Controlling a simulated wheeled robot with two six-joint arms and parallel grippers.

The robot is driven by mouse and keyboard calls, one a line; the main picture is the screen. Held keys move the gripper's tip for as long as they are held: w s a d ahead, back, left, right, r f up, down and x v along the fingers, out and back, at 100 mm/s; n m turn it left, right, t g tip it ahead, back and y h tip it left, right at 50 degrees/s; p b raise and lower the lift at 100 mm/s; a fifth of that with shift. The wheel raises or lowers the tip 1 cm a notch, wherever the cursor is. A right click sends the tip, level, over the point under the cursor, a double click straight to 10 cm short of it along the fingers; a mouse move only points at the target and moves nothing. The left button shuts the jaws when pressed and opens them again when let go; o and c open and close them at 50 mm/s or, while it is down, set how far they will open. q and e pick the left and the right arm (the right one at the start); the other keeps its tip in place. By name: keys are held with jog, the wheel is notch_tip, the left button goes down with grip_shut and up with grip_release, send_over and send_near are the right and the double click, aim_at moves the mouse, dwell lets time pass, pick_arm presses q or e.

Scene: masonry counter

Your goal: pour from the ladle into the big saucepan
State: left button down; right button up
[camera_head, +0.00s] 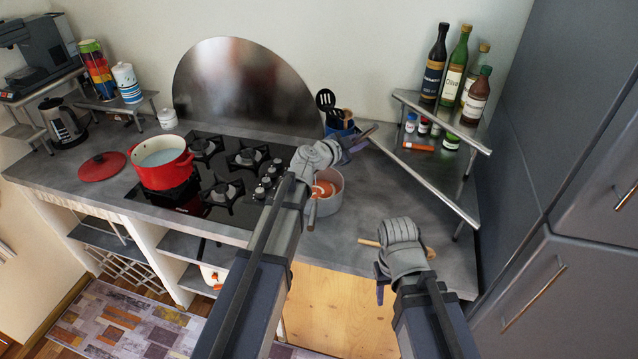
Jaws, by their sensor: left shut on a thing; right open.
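The grey saucepan (332,205) stands at the counter's front edge, right of the hob, with orange-red contents; my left arm covers its left part. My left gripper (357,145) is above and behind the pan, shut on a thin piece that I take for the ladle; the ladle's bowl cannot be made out. My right gripper (404,273) is open, low over the front edge of the counter, right of the pan. A wooden stick-like utensil (369,243) lies behind it, partly hidden; I see no grip on it.
A red pot (162,172) with pale liquid stands on the black hob (215,207), its red lid (102,166) to the left. A blue utensil holder (340,128) is behind my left gripper. A metal corner shelf (432,165) with bottles and jars stands right.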

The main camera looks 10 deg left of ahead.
pick_arm(q)
jog(key=s+d+f+m+y+b, duration=0.1)
jog(key=d+f+m+b, duration=0.1)
jog(key=d+f+b, duration=0.2)
jog(key=shift+s+d+f, duration=0.4)
jog(key=shift+d+f, duration=0.35)
jog(key=shift+d, duration=0.15)
dwell(2.6)
jog(key=shift+m+y, duration=0.4)
jog(key=shift+m, duration=0.4)
jog(key=shift+s+d+f+b, duration=0.15)
jog(key=shift+d+f+b, duration=0.4)
jog(key=shift+f+b, duration=0.35)
jog(key=shift+s+d+f+b, duration=0.15)
jog(key=shift+d+f+b, duration=0.35)
jog(key=shift+f+b, duration=0.35)
jog(key=shift+s+d+f+m+y+b, duration=0.15)
jog(key=shift+d+f+m+b, duration=0.1)
jog(key=shift+f+b, duration=0.35)
jog(key=shift+d+f+m+y+b, duration=0.15)
jog(key=shift+d+f+b, duration=0.1)
jog(key=shift+f+b, duration=0.35)
